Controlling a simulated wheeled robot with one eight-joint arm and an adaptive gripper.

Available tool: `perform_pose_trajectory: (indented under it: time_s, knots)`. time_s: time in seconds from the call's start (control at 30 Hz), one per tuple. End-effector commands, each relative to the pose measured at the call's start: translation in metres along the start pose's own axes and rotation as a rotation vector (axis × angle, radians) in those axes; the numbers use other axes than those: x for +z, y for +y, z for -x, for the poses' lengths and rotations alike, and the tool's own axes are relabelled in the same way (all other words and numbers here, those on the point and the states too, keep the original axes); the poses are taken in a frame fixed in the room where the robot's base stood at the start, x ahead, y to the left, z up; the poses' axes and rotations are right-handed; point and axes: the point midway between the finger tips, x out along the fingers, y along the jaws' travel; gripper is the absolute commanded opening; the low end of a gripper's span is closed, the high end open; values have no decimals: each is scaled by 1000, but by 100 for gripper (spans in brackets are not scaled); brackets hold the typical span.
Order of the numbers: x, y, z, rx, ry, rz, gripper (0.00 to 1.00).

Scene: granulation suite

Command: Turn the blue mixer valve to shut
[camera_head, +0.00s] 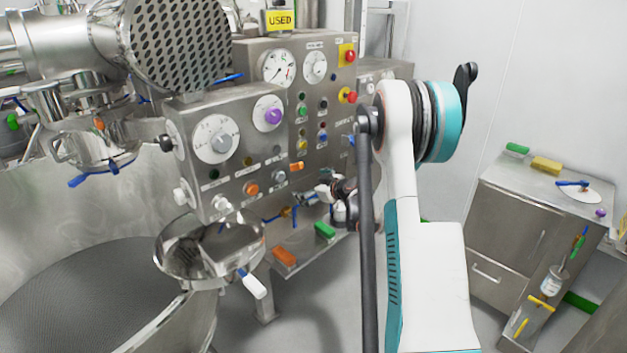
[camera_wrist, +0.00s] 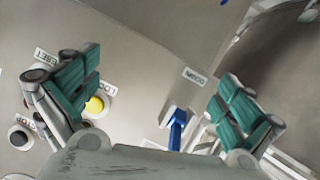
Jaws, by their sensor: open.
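A blue valve lever (camera_wrist: 177,130) on a pale metal fitting shows in the wrist view, low and right of centre, between my gripper's fingers in the picture. My gripper (camera_wrist: 160,92) is open, its two teal-padded fingers wide apart, with nothing held. I cannot tell the depth between fingers and lever. In the head view my gripper (camera_head: 330,190) is beside the lower part of the steel control panel, partly hidden by my arm. A blue handle (camera_head: 303,199) shows just left of it under the panel; I cannot tell if it is the same lever.
A yellow button (camera_wrist: 94,105) and a dark knob (camera_wrist: 20,137) sit by the left finger. The control panel (camera_head: 290,110) carries dials and buttons. An orange block (camera_head: 284,256) and a green block (camera_head: 325,230) lie below. A steel cabinet (camera_head: 520,225) stands right, with open floor before it.

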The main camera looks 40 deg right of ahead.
Motion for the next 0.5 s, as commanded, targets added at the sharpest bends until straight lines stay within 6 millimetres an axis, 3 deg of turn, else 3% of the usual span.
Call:
perform_pose_trajectory:
  time_s: [0.2,0.5]
  knots:
    - [-20,-4,18,9,-36,18,100]
    - [-26,-5,24,14,-50,25,100]
